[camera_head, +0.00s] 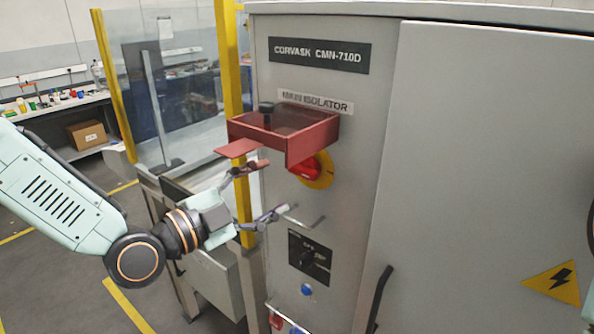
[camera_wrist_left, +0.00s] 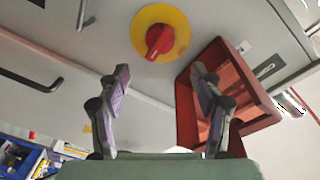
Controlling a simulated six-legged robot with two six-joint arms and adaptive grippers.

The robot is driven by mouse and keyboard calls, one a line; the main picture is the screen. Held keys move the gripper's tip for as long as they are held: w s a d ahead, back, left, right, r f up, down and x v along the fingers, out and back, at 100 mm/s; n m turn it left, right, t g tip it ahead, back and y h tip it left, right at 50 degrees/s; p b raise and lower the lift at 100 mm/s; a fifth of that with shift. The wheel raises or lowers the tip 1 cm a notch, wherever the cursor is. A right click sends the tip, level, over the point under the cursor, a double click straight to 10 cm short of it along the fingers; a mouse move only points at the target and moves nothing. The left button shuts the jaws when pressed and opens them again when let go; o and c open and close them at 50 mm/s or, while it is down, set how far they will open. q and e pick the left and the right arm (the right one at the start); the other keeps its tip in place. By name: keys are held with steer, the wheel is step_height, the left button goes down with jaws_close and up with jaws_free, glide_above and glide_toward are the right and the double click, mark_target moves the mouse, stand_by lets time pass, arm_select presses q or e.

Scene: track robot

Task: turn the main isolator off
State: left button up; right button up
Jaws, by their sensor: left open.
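The main isolator is a red rotary knob (camera_head: 308,169) on a round yellow plate (camera_head: 326,177), on the grey cabinet front. Its upper part is hidden in the head view by a red open box (camera_head: 315,134) below the MAIN ISOLATOR label (camera_head: 315,102). In the left wrist view the whole knob (camera_wrist_left: 159,40) shows, its grip ridge slanted. My left gripper (camera_head: 274,188) is open and empty, left of the knob and apart from it. In the left wrist view the knob lies beyond the gap between the fingertips (camera_wrist_left: 161,72). My right gripper is not in view.
The red box (camera_wrist_left: 250,112) is close to one left finger, overlapping it in the left wrist view; contact cannot be told. A black knob (camera_head: 267,108) stands at the box.

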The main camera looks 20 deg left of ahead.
mark_target(299, 173)
arm_select(q)
steer(key=x, duration=0.3)
steer(key=shift+w+f+b, duration=0.1)
steer(key=shift+f+b, duration=0.05)
steer(key=shift+b, duration=0.15)
steer(key=shift+w+d, duration=0.15)
steer(key=shift+w, duration=0.05)
steer(key=w, duration=0.3)
steer(key=shift+w+d+f, duration=0.15)
steer(key=shift+w+d, duration=0.1)
steer(key=shift+d, duration=0.1)
steer(key=shift+w+d+p, duration=0.3)
steer(key=shift+w+d, duration=0.05)
steer(key=shift+d, duration=0.1)
steer(key=shift+s+d+r, duration=0.1)
steer(key=shift+d+r, duration=0.1)
steer(key=shift+a+f, duration=0.1)
steer(key=shift+a, duration=0.15)
steer(key=shift+c, duration=0.3)
steer(key=shift+w, duration=0.3)
steer(key=shift+c, duration=0.8)
steer(key=shift+s+d, duration=0.2)
steer(key=c, duration=0.6)
steer(key=shift+a, duration=0.1)
steer(key=c, duration=0.3)
steer(key=shift+c, duration=0.2)
